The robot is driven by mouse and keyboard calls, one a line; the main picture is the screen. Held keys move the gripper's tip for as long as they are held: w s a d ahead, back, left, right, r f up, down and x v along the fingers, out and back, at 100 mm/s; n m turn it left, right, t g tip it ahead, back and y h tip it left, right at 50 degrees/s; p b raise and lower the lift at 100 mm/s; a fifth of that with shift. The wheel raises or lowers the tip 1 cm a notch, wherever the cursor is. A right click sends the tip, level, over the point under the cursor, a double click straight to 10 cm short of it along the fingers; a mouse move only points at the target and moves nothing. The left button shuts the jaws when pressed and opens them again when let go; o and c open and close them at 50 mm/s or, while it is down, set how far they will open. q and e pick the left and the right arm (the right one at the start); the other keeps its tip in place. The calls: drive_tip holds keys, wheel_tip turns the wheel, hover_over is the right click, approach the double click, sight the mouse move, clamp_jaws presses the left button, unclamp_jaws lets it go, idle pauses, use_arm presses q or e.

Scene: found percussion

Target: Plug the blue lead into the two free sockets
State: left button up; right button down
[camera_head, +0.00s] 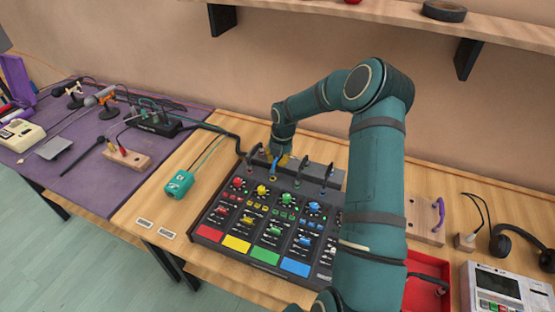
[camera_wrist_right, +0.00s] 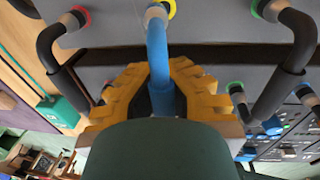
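The blue lead (camera_wrist_right: 158,55) is between the yellow fingers of my right gripper (camera_wrist_right: 160,82), which look closed on it. Its upper grey plug is at the yellow-ringed socket (camera_wrist_right: 170,8); I cannot tell whether it is fully seated. Its lower end is hidden by the fingers. In the head view the blue lead (camera_head: 275,165) shows at the back of the black mixer (camera_head: 214,222), below my right gripper (camera_head: 281,159). Black leads stand on both sides, the left one (camera_wrist_right: 48,45) at a red ring and the right one (camera_wrist_right: 294,62) at a green ring. My left gripper is not in view.
A green box (camera_head: 180,183) with a cable lies left of the mixer. A wooden block (camera_head: 425,222) with a purple handle, a red tray (camera_head: 430,268), headphones (camera_head: 508,242) and a white device (camera_head: 500,290) are at the right. A shelf (camera_head: 400,14) runs above.

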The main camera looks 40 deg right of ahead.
drive_tip(key=shift+f, duration=0.65)
drive_tip(key=shift+r, duration=0.15)
drive_tip(key=shift+r, duration=0.3)
idle(0.6)
drive_tip(key=shift+w+a+g+h+p, duration=0.15)
drive_tip(key=shift+g+h+p, duration=0.15)
drive_tip(key=shift+g+p, duration=0.25)
drive_tip(key=shift+s+g+h+p, duration=0.3)
drive_tip(key=shift+g, duration=0.45)
idle(0.6)
drive_tip(key=shift+f+b, duration=0.4)
drive_tip(key=shift+f, duration=0.35)
drive_tip(key=shift+r+p, duration=0.35)
drive_tip(key=shift+r, duration=0.05)
